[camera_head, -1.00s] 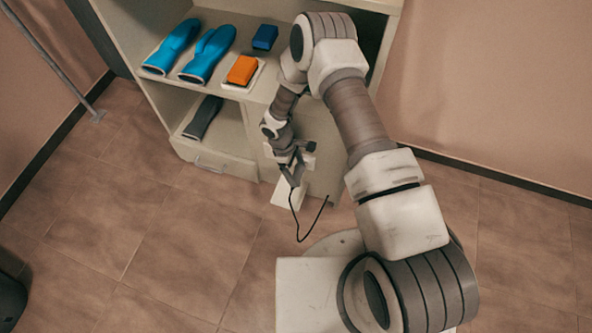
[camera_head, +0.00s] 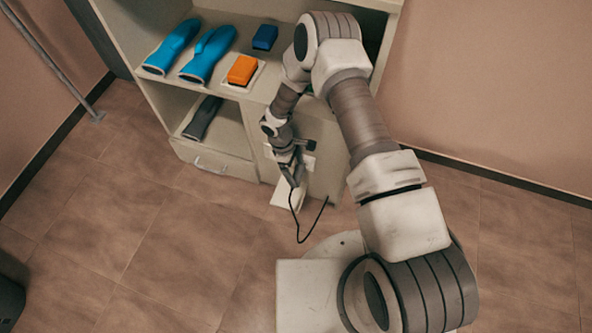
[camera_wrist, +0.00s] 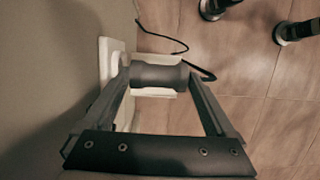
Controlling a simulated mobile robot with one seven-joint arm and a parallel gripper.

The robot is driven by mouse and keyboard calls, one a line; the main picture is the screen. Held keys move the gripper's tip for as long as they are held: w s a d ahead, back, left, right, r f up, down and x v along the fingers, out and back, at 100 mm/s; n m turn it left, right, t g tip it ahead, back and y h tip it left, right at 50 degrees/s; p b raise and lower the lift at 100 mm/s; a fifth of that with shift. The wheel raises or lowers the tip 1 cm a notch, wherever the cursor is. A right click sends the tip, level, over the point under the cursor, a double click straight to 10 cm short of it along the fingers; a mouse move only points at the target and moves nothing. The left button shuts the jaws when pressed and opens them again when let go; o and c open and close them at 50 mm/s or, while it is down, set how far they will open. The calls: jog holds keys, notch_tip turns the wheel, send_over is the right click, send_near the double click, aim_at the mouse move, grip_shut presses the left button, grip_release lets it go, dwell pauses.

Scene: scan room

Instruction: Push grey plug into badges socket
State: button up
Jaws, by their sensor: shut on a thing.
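My gripper (camera_wrist: 158,84) is shut on the grey plug (camera_wrist: 163,74), which lies crosswise between the fingertips in the wrist view. A white socket plate (camera_wrist: 107,58) is on the cabinet face just left of the plug. The plug's left end is close to the plate, but the left finger covers the gap, so I cannot tell whether it is inserted. No badge label is readable. In the head view my gripper (camera_head: 292,176) is low in front of the cabinet. The plug is too small to make out there.
A black cord (camera_head: 298,222) loops below my gripper. A pale flat piece (camera_head: 287,195) lies beneath it. The cabinet (camera_head: 235,165) holds blue gloves (camera_head: 207,56), an orange block (camera_head: 243,70) and a blue block (camera_head: 265,37).

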jog(key=o, duration=1.1)
jog(key=w, duration=0.1)
jog(key=w+d, duration=0.1)
jog(key=w, duration=0.1)
jog(key=shift+d+r+t, duration=0.15)
jog(key=shift+t, duration=0.15)
jog(key=shift+c, duration=0.2)
jog(key=shift+r, duration=0.15)
jog(key=s+a+r+p, duration=0.1)
jog(key=a+r+p, duration=0.2)
jog(key=r+p, duration=0.2)
notch_tip(320, 180, up, 2)
jog(key=shift+s+r, duration=0.15)
jog(key=shift+s, duration=0.05)
jog(key=shift+s+a, duration=0.1)
jog(key=shift+s, duration=0.1)
jog(key=shift+s, duration=0.1)
